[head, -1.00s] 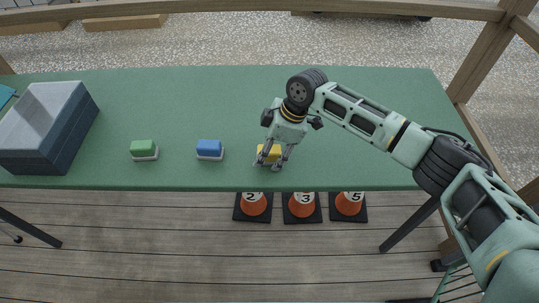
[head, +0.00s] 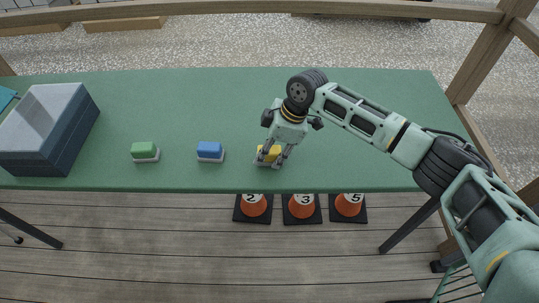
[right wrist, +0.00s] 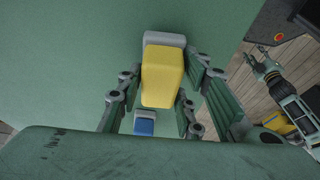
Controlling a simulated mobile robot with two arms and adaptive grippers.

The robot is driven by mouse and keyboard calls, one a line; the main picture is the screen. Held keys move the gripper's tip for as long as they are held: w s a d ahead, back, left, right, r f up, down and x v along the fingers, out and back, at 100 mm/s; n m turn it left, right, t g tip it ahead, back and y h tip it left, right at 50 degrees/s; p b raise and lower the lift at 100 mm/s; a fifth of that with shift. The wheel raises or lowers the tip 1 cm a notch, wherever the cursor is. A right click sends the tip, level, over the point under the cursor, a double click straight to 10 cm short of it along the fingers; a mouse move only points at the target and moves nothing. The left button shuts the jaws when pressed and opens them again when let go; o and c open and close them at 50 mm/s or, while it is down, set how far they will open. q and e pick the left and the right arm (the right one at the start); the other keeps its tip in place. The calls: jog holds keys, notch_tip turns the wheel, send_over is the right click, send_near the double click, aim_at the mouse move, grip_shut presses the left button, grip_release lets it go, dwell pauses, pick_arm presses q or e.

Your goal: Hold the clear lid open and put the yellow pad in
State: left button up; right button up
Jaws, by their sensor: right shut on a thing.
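The yellow pad (head: 268,153), a yellow block on a pale grey base, is near the table's front edge. My right gripper (head: 270,161) points down over it and is shut on it. In the right wrist view the yellow pad (right wrist: 162,78) sits between the fingers. I cannot tell whether it still touches the table. The dark blue box (head: 75,130) stands at the table's left end. Its clear lid (head: 42,118) looks shut over the top. My left gripper is out of the head view; it seems to show small in the right wrist view (right wrist: 252,60), its jaws unclear.
A green pad (head: 144,149) and a blue pad (head: 209,149) stand between the box and my right gripper. The green table (head: 200,100) is bare behind them. Numbered orange cones (head: 303,206) stand on the floor beyond the front edge.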

notch_tip(320, 180, up, 12)
jog(key=p, duration=0.9)
jog(key=shift+f+p, duration=0.2)
jog(key=shift+p, duration=0.1)
jog(key=shift+f, duration=0.1)
